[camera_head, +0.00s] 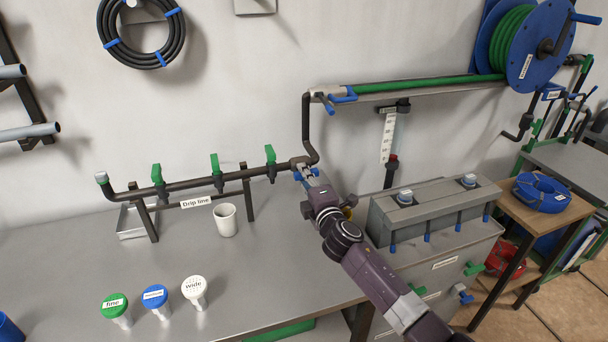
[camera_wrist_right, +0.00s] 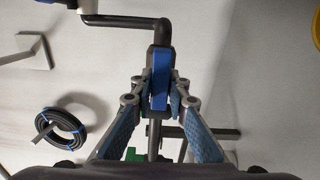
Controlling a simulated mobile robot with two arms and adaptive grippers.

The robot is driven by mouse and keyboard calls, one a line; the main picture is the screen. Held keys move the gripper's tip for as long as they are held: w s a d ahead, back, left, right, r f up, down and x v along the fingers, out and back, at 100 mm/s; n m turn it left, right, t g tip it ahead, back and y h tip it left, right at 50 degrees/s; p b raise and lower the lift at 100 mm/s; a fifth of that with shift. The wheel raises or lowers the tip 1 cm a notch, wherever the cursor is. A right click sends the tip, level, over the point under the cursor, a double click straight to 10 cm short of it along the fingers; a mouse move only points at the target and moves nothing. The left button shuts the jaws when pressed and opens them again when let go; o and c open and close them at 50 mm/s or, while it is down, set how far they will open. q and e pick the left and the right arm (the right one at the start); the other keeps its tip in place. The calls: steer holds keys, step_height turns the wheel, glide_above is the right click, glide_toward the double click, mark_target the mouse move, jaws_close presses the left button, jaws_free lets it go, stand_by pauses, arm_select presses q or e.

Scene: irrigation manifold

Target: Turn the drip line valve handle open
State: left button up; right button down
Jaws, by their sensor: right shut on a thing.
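The drip line is a dark pipe (camera_head: 182,186) with a "Drip line" label (camera_head: 197,201), raised on legs above the grey bench. My right gripper (camera_head: 305,176) is at the pipe's right end, where it meets the pipe coming down the wall. In the right wrist view its two fingers (camera_wrist_right: 160,101) are shut on the blue valve handle (camera_wrist_right: 159,90), one on each side. The handle runs upright in that picture, over a dark valve body. In the head view the gripper mostly hides the handle. My left gripper is not in view.
Three green handles (camera_head: 214,163) stand upright along the drip line. A white cup (camera_head: 225,220) stands below it. Green, blue and white "wide" nozzles (camera_head: 195,292) stand at the bench front. A grey box unit (camera_head: 432,215) stands close to the right of my arm.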

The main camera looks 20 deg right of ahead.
steer(key=shift+f, duration=0.15)
stand_by(0.4)
steer(key=c, duration=1.8)
jaws_free()
steer(key=shift+c, duration=0.2)
steer(key=shift+s, duration=0.1)
steer(key=s, duration=1.1)
steer(key=shift+s+d, duration=0.2)
steer(key=shift+s, duration=0.2)
